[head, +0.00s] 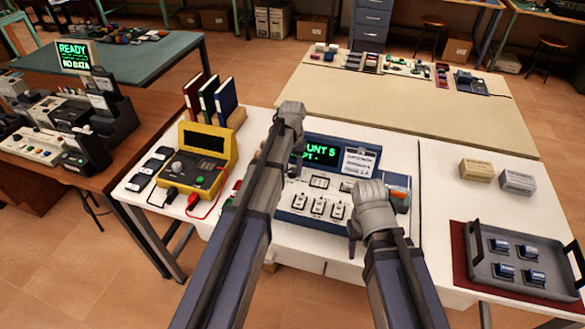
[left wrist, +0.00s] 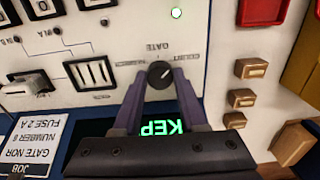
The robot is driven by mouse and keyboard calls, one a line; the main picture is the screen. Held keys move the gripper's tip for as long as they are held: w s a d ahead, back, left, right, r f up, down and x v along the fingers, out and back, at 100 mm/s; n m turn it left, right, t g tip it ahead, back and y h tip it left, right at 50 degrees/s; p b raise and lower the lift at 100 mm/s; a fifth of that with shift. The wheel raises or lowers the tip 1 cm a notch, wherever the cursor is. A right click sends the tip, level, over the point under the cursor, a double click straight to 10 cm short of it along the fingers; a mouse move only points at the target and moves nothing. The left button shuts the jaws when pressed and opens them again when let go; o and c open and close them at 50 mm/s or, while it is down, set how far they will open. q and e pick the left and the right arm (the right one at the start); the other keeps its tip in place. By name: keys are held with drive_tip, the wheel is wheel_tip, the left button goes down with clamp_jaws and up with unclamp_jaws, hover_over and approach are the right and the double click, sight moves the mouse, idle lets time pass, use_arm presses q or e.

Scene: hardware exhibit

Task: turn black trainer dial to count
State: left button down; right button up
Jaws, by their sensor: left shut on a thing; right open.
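The black trainer dial (left wrist: 160,74), labelled GATE, is on the white panel of the blue trainer (head: 286,205). In the left wrist view, which is upside down, a pale mark on the dial slants up and right, toward the label that looks like COUNT. My left gripper (left wrist: 160,88) has one finger on each side of the dial and is shut on it. In the head view my left arm hides the dial. The trainer's screen (head: 318,152) shows green text, partly hidden, reading "UNT S". My right gripper (head: 353,228) is open and empty over the trainer's right front.
A yellow meter (head: 205,150) with red and black leads stands left of the trainer. A grey tray (head: 480,268) with blue parts and two small boxes (head: 476,170) lie right. The white table between is clear.

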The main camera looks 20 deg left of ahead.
sight(292, 171)
use_arm(q)
drive_tip(key=shift+c, duration=2.2)
unclamp_jaws()
drive_tip(key=shift+r, duration=0.1)
wheel_tip(292, 171, up, 8)
drive_tip(key=p, duration=0.8)
drive_tip(key=shift+f, duration=0.2)
